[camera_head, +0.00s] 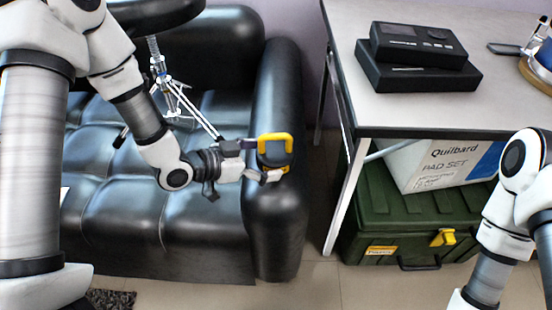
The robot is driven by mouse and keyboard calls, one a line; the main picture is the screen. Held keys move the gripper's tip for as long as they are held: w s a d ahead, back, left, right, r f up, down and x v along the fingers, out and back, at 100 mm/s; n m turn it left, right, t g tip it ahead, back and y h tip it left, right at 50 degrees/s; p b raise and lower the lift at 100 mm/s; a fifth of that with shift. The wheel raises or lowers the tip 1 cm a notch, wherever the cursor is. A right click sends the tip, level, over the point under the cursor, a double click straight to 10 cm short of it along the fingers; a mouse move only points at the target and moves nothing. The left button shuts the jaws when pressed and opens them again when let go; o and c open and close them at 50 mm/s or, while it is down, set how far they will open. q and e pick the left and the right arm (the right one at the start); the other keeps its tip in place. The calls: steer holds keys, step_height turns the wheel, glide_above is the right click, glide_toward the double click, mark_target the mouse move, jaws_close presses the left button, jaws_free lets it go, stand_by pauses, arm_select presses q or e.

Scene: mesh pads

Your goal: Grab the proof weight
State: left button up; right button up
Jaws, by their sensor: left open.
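The proof weight appears to be the dark block with a yellow loop handle (275,143) by the black sofa's right armrest (279,215). It looks upright, on or just above the armrest. My left gripper (262,164) reaches in from the left, with its open fingers right at the weight's left and lower side. Part of the weight is hidden by the fingers, and I cannot tell whether they touch it. My right arm shows at the lower right, but its gripper is out of view.
A black round seat on a chrome stand (170,85) is behind my left arm. A desk (400,112) on the right holds two stacked black boxes (418,60). Under it, a white carton (440,163) sits on a green case (375,215). Floor is free in front.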

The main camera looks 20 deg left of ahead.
arm_select(q)
steer(key=shift+w+d+f, duration=0.15)
steer(key=shift+w+d, duration=0.05)
steer(key=shift+w, duration=0.1)
steer(key=c, duration=1.4)
steer(key=shift+c, duration=0.2)
steer(key=shift+r, duration=0.2)
